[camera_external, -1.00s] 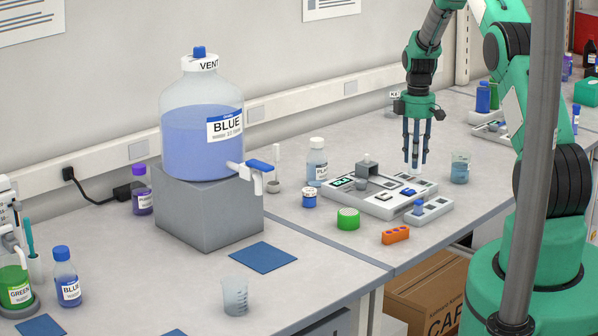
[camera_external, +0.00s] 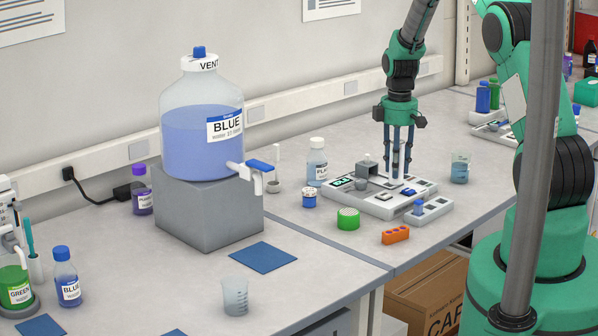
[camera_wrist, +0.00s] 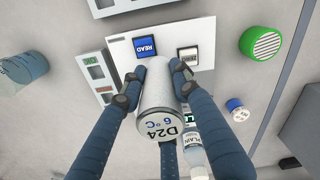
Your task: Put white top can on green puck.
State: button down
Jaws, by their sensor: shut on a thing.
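The white top can (camera_external: 396,170) is between the fingers of my gripper (camera_external: 398,174). In the wrist view, my gripper (camera_wrist: 156,84) is shut on the can (camera_wrist: 158,100), whose pale face reads "D24 6 °C". In the external view the fingers hide part of it, and it is over the white instrument (camera_external: 375,207); I cannot tell the exact gap below it. The green puck (camera_external: 348,219) lies on the bench to the left and front of my gripper. It also shows at the upper right of the wrist view (camera_wrist: 261,45), apart from the can.
A small blue-and-white jar (camera_external: 309,197) and a plain bottle (camera_external: 317,160) stand left of the instrument. An orange block (camera_external: 395,235) lies right of the puck. A beaker (camera_external: 460,168) stands to the right. Bench around the puck's left side is clear.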

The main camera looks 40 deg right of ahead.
jog(key=s+a+r+p, duration=0.1)
jog(key=s+a, duration=0.6)
jog(key=a, duration=0.4)
jog(key=s+a+r+m+p, duration=0.1)
jog(key=s+a+p, duration=0.1)
jog(key=s+a, duration=0.6)
jog(key=a, duration=0.3)
jog(key=shift+s+a+r, duration=0.2)
jog(key=shift+a+r, duration=0.05)
jog(key=shift+r, duration=0.15)
jog(key=shift+w, duration=0.1)
jog(key=p, duration=0.3)
send_over(349, 212)
jog(key=shift+f, duration=0.75)
jog(key=shift+f, duration=0.1)
jog(key=shift+f+p, duration=0.3)
jog(key=shift+f, duration=1.35)
jog(key=shift+f, duration=0.15)
